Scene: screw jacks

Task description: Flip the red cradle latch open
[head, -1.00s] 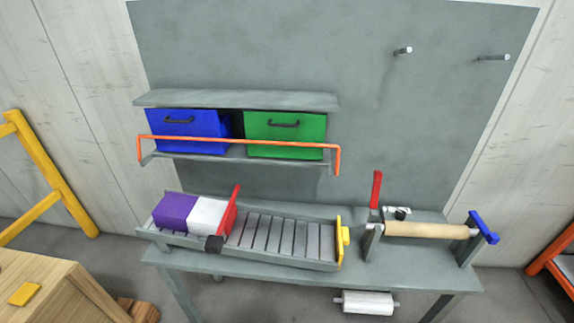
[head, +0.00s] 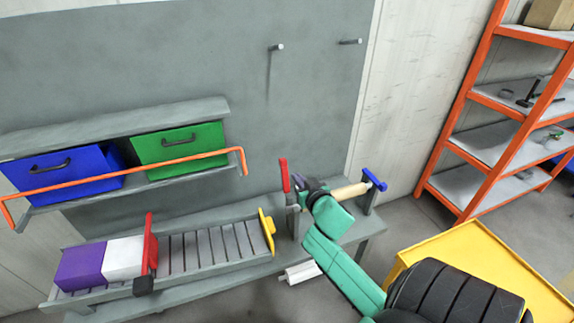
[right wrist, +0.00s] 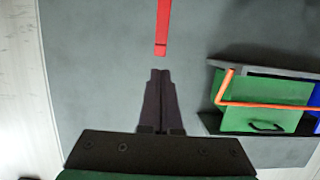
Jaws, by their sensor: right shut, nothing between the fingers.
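The red cradle latch (head: 284,175) stands upright on the bench, at the left end of the cradle that holds the tan roll (head: 350,190). In the right wrist view the latch (right wrist: 163,28) is a red bar just beyond my fingertips, with a small visible gap. My right gripper (head: 300,186) is beside the latch, on its right in the head view. In the right wrist view its fingers (right wrist: 160,72) are shut together and empty. My right forearm and gripper hide part of the cradle and roll. My left gripper is not in view.
A roller track (head: 205,245) with a purple-and-white block and a red plate (head: 150,245) lies left of the cradle. A blue crank (head: 373,180) is at the roll's right end. An orange rail (head: 130,172) fronts the bins above. A white roll (head: 300,273) hangs below.

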